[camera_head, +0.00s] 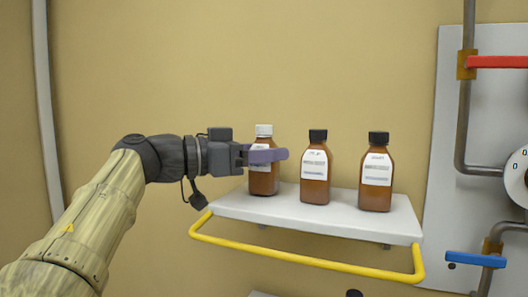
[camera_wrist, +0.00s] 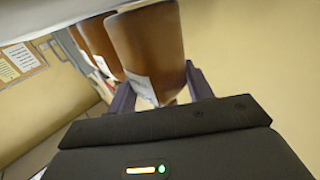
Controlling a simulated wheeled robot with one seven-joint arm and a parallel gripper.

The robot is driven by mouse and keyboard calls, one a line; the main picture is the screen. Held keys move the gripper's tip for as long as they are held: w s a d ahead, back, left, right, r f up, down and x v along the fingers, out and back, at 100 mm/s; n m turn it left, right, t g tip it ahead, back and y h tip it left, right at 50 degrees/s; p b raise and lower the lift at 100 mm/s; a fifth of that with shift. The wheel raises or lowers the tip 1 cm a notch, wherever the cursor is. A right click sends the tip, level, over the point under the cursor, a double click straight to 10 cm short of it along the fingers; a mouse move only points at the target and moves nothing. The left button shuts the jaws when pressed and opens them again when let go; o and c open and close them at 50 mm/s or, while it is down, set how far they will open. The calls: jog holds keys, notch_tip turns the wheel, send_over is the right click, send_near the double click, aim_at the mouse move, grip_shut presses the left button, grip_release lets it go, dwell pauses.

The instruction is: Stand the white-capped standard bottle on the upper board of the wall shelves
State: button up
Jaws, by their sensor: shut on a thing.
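The white-capped brown bottle (camera_head: 264,182) is upright at the left end of the upper board (camera_head: 330,222) of the wall shelves. My gripper (camera_head: 268,155) reaches in from the left and is shut around the bottle's upper body, partly covering its label. The bottle's base appears at the board's surface; I cannot tell whether it touches. In the wrist view the held bottle (camera_wrist: 148,45) is between the two fingers (camera_wrist: 160,90), and the board (camera_wrist: 40,12) shows at the upper left.
Two black-capped brown bottles, a middle one (camera_head: 315,172) and a right one (camera_head: 376,178), stand on the same board. A yellow rail (camera_head: 310,262) runs around the board's front. Pipes with a red handle (camera_head: 497,62) and a blue handle (camera_head: 476,259) are at the right. A dark cap (camera_head: 354,293) shows below.

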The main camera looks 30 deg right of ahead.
jog(key=shift+f, duration=0.25)
jog(key=o, duration=1.2)
jog(key=shift+c, duration=0.2)
jog(key=shift+r, duration=0.1)
jog(key=shift+a, duration=0.15)
jog(key=w+a+b, duration=0.1)
jog(key=a+b, duration=0.1)
jog(key=a, duration=0.9)
jog(key=shift+w+a, duration=0.2)
jog(key=shift+a, duration=0.05)
